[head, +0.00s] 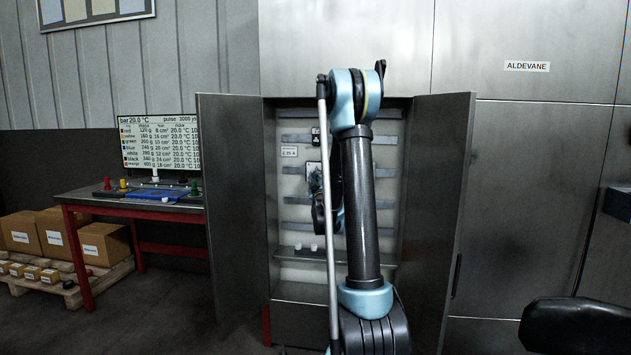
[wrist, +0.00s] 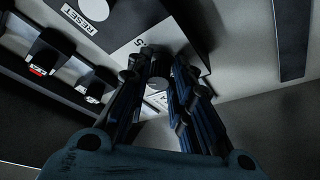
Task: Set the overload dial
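My gripper (wrist: 160,62) reaches to this face, just below the "5". Its two dark fingers lean toward each other with a narrow gap.
The cabinet's left door (head: 235,200) and right door (head: 437,210) stand open on both sides of my arm. A red-legged table (head: 140,207) with a screen (head: 158,142) and boxes (head: 103,243) are at left.

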